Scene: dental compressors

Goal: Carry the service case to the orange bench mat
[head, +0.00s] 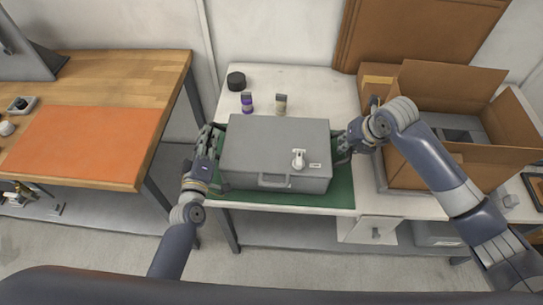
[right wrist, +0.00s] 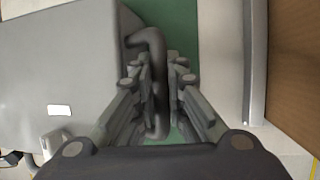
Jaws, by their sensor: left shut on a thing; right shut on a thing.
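The grey service case (head: 274,150) sits on a green mat (head: 341,196) on the white table in the head view. A small white item (head: 299,159) and a label are on its lid. My left gripper (head: 214,150) is shut on the case at its left side; the grip itself is partly hidden. My right gripper (head: 346,145) is at the right side. In the right wrist view the right gripper (right wrist: 160,95) is shut on the case's dark side handle (right wrist: 153,65), beside the grey case body (right wrist: 62,70). The orange bench mat (head: 85,143) lies bare on the wooden bench to the left.
An open cardboard box (head: 405,166) stands right of the case. A black round item (head: 236,81), a purple bottle (head: 247,104) and a small beige-and-grey bottle (head: 281,105) stand behind it. A gap separates the white table (head: 305,84) from the wooden bench (head: 150,78).

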